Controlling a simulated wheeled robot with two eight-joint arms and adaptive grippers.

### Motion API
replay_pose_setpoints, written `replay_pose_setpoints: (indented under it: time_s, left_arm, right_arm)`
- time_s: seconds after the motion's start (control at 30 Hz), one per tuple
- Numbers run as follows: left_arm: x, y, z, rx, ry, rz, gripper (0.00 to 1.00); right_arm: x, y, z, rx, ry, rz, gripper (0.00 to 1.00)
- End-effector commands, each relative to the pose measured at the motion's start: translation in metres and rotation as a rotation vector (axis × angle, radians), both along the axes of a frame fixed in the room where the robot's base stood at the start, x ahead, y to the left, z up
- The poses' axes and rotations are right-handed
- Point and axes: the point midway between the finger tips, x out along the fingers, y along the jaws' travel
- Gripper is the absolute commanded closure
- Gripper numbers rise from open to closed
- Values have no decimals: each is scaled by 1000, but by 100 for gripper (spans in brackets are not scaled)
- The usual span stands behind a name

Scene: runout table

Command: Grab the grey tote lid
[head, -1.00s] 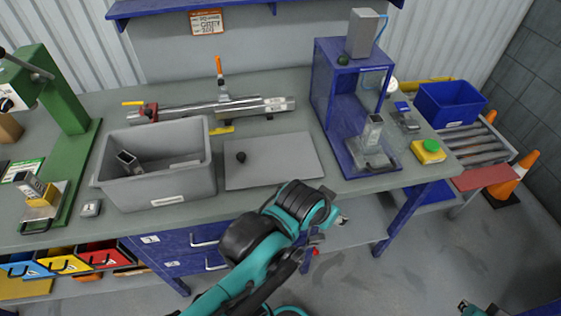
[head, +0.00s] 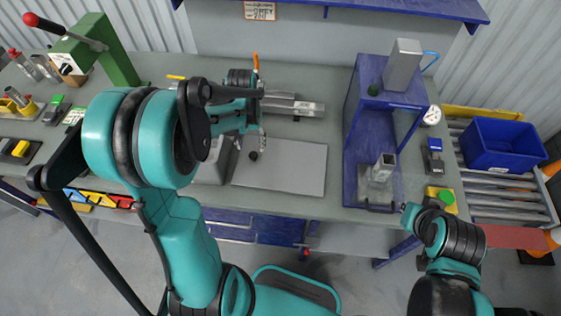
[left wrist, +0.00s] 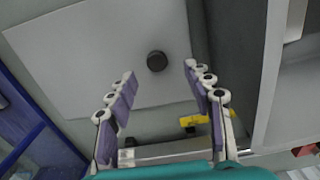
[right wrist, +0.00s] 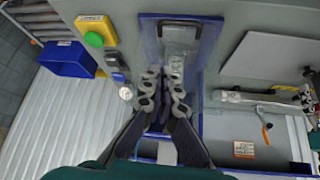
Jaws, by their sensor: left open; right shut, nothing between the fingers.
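The grey tote lid (head: 290,167) lies flat on the bench with a dark round knob (head: 252,156) near its left side. The lid (left wrist: 90,50) and knob (left wrist: 157,61) also show in the left wrist view. My left gripper (left wrist: 160,72) is open and empty, its fingertips on either side of the knob in that view. I cannot tell its height above the knob. My left arm hides most of the grey tote (head: 212,172) beside the lid. My right gripper (right wrist: 163,72) is shut and empty, in front of the blue fixture in the right wrist view.
The blue fixture frame (head: 357,130) stands right of the lid. A green-button box (head: 443,198) and a blue bin (head: 503,145) are further right. A metal rail assembly (head: 295,105) lies behind the lid. A green press (head: 110,50) stands at the back left.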

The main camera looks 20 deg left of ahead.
Motion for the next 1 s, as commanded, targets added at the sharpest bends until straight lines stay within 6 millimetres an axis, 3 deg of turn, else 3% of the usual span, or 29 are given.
replay_pose_setpoints:
  time_s: [0.4, 0.7, 0.73, 0.9, 1.0]
  left_arm:
    - [-1, -3, -60, 0, -2, 0, 49]
    - [-1, -3, -64, 0, -2, 0, 49]
    - [-1, -3, -64, 0, -2, 0, 51]
    - [-1, -3, -64, 0, -2, 0, 96]
    - [-1, -3, -64, 0, -2, 0, 100]
  right_arm:
    - [0, 0, -23, 0, 0, 0, 100]
    - [0, 0, -23, 0, 0, 0, 100]
    - [0, 0, -23, 0, 0, 0, 100]
    - [0, 0, -23, 0, 0, 0, 100]
    - [0, 0, -23, 0, 0, 0, 100]
